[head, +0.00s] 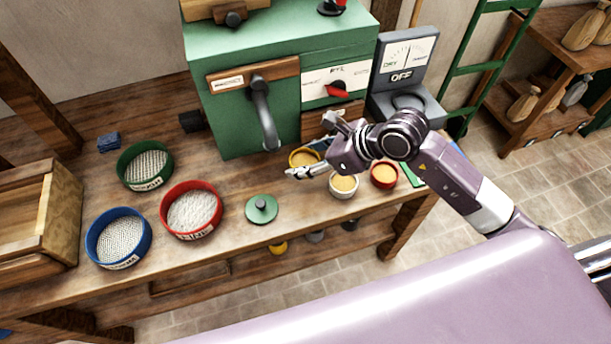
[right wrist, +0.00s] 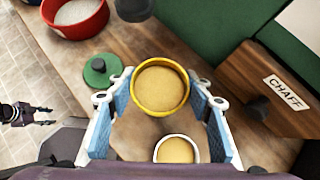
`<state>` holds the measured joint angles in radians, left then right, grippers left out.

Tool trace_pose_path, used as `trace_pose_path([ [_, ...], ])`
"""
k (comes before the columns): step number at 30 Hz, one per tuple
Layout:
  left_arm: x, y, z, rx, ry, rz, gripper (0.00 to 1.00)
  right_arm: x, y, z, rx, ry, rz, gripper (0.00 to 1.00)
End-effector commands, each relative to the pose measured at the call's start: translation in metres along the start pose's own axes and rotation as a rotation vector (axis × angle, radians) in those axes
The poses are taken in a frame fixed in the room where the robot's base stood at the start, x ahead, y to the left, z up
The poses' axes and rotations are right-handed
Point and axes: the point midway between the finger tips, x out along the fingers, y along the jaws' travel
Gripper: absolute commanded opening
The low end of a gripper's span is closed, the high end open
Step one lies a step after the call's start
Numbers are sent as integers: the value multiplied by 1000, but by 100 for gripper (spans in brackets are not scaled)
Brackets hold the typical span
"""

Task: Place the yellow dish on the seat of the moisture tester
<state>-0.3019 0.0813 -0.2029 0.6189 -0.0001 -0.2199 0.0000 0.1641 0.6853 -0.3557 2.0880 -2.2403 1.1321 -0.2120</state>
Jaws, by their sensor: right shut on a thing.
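The yellow dish (head: 303,158), full of tan meal, is at the foot of the green mill in the head view. My right gripper (head: 316,148) is shut on it. In the right wrist view, the yellow dish (right wrist: 160,88) sits level between the blue finger pads; I cannot tell whether it touches the bench. The moisture tester (head: 402,62) is the grey device right of the mill, with a dial and "OFF" on its face. Its round dark seat (head: 409,101) looks empty, though my arm partly covers its base. My left gripper (right wrist: 40,115) shows small at the wrist view's left edge, fingers apart.
A white dish (head: 344,187) and a red dish (head: 384,175), both with meal, stand just in front of my right gripper. The green mill (head: 285,80) rises behind. Red, blue and green sieves and a green lid (head: 262,209) occupy the bench's left part.

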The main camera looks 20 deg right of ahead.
Motion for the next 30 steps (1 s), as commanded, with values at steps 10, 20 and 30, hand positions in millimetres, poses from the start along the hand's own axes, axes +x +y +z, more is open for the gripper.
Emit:
trace_pose_path([
  [10, -5, 8, 0, -1, -2, 10, 40, 28, 1, -27, 1, -1, 2, 21],
  [20, -8, -2, -1, -5, 0, -3, 40, 48, 0, -47, 0, -4, 0, 21],
  [30, -5, -2, -4, -5, 4, -3, 40, 50, 0, -50, 0, -2, 0, 55],
])
